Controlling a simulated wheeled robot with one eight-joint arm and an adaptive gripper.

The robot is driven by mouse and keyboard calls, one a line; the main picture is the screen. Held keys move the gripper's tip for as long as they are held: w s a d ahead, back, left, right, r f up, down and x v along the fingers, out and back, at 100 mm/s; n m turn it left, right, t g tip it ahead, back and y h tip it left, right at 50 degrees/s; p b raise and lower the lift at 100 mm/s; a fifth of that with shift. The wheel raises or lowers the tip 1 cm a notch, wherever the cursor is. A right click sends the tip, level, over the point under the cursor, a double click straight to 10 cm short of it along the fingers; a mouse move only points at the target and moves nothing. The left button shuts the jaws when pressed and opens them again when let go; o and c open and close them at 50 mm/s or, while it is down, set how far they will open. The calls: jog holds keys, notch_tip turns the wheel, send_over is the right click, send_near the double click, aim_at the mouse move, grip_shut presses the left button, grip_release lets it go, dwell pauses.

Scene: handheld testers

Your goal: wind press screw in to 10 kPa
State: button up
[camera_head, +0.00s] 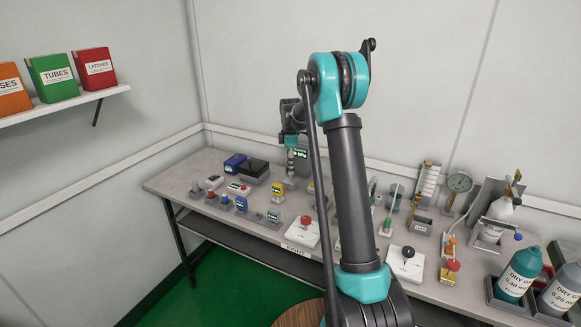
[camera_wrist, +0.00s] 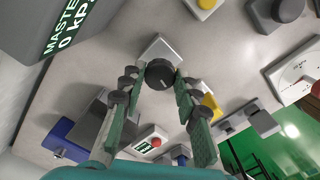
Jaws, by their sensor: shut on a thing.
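My gripper (camera_wrist: 158,80) points down at the bench, its two green-padded fingers on either side of a dark round knob, the press screw (camera_wrist: 160,72). The fingertips are shut on the knob, which sits on a pale grey block. In the head view my gripper (camera_head: 291,142) is small, at the back of the bench, partly behind my arm. The master display (camera_wrist: 66,28) is at the upper left of the wrist view and reads 0 kPa in green. It also shows in the head view (camera_head: 301,154), partly hidden.
The bench (camera_head: 175,183) is crowded. Small testers, a blue box (camera_head: 235,163) and a black box (camera_head: 256,168) stand left of my gripper. A red-knobbed plate (camera_head: 304,235) lies in front. Dial gauges, fittings and bottles (camera_head: 520,272) fill the right.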

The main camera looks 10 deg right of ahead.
jog(key=m, duration=0.4)
jog(key=shift+m, duration=0.3)
jog(key=m, duration=0.3)
jog(key=shift+m, duration=0.3)
jog(key=m, duration=1.2)
jog(key=shift+m, duration=0.3)
jog(key=m, duration=0.3)
jog(key=shift+m, duration=0.4)
jog(key=m, duration=0.8)
jog(key=shift+m, duration=0.4)
